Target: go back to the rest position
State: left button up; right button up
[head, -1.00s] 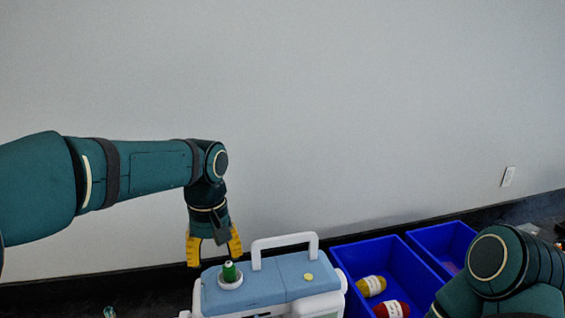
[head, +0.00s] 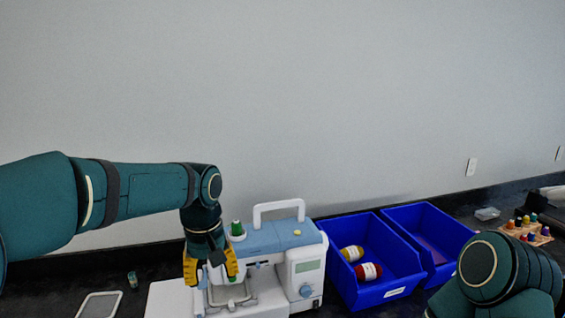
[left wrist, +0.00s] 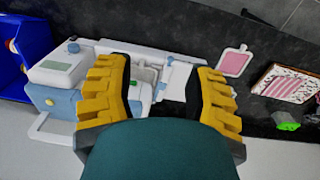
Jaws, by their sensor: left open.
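My left gripper (head: 210,268) has yellow fingers and points down beside the left part of the sewing machine (head: 275,238). Its fingers are spread and empty. In the left wrist view, the open fingers (left wrist: 163,95) frame part of the white and blue machine (left wrist: 60,92). A green thread spool (head: 237,228) stands upright on the machine's top, just right of the gripper. My right arm shows at the lower right of the head view, but its gripper is out of the picture.
Two blue bins stand right of the machine; the nearer bin (head: 392,290) holds yellow and red yarn. A spool rack (head: 527,232) is at the far right. A white-rimmed frame (head: 99,304) and a small green spool (head: 132,280) lie left. The wall is behind.

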pick_arm(q)
notch_tip(320, 180, down, 16)
jog(key=w+d+m+h+b, duration=0.1)
jog(key=w+d+b, duration=0.1)
jog(key=s+f+h+b, duration=0.1)
jog(key=s+f, duration=0.4)
jog(key=f, duration=0.4)
jog(key=s+d+f+t+h+b, duration=0.1)
jog(key=s+f, duration=0.4)
jog(key=f, duration=0.4)
jog(key=s+f+m+b, duration=0.1)
jog(key=s+f, duration=0.4)
jog(key=f, duration=0.3)
jog(key=shift+s+d+f+t+h+b, duration=0.3)
jog(key=shift+s+d+f+h, duration=0.1)
pick_arm(e)
notch_tip(320, 180, down, 7)
jog(key=shift+w+a, duration=0.15)
jog(key=shift+w, duration=0.15)
jog(key=shift+r, duration=0.1)
